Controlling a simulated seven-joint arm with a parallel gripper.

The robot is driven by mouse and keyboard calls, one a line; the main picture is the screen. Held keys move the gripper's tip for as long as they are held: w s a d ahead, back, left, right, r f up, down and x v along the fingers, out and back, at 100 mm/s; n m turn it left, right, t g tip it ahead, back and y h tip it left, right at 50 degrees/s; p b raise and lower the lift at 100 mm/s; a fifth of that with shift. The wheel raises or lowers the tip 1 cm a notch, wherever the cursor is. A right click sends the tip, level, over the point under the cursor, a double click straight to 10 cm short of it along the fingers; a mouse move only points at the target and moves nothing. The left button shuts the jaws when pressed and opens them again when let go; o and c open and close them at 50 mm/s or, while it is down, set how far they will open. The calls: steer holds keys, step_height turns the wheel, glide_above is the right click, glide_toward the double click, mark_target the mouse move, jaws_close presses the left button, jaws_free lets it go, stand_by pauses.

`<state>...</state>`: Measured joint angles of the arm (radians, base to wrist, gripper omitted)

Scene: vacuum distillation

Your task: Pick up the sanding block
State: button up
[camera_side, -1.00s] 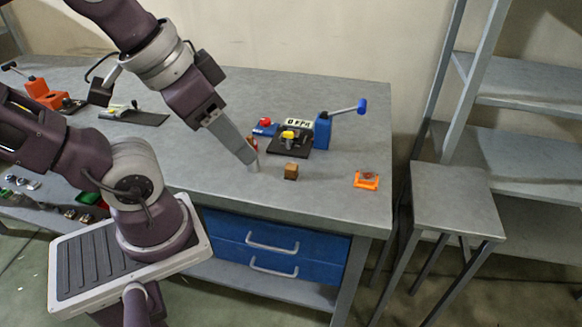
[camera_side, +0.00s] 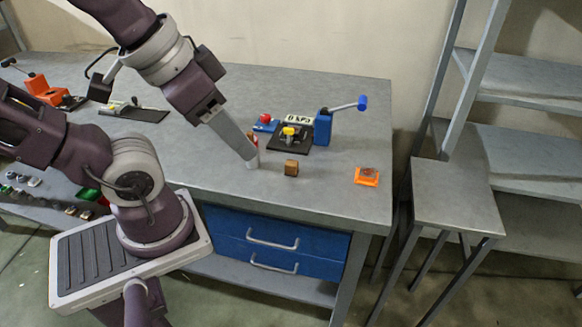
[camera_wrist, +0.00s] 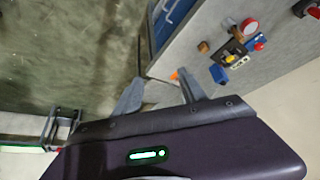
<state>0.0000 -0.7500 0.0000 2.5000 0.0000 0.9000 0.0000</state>
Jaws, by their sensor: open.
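A small brown cube (camera_side: 291,168), which looks like the sanding block, sits on the grey bench. It also shows near the top of the wrist view (camera_wrist: 203,46). My gripper (camera_side: 252,158) points down at the bench, to the left of the block and apart from it. In the wrist view my gripper's two fingers (camera_wrist: 160,92) are spread, with nothing held between them. A small red-and-white object (camera_wrist: 249,26) stands on the bench near the block; in the side view my gripper partly hides it.
Behind the block are a black base with a yellow part (camera_side: 289,137), a blue box with a lever (camera_side: 323,128) and a red-knobbed blue piece (camera_side: 265,123). An orange tray (camera_side: 367,176) lies to the right. The bench's front edge is close; bench between block and tray is clear.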

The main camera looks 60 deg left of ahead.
steer(key=shift+o, duration=0.8)
steer(key=n+g, duration=0.6)
steer(key=n, duration=0.3)
glide_above(292, 162)
steer(key=f, duration=1.9)
steer(key=shift+w+a+f, duration=0.15)
steer(key=shift+w+f, duration=0.05)
steer(key=shift+f, duration=0.1)
steer(key=f, duration=0.7)
steer(key=shift+s+d, duration=0.2)
steer(key=shift+s, duration=0.05)
jaws_close()
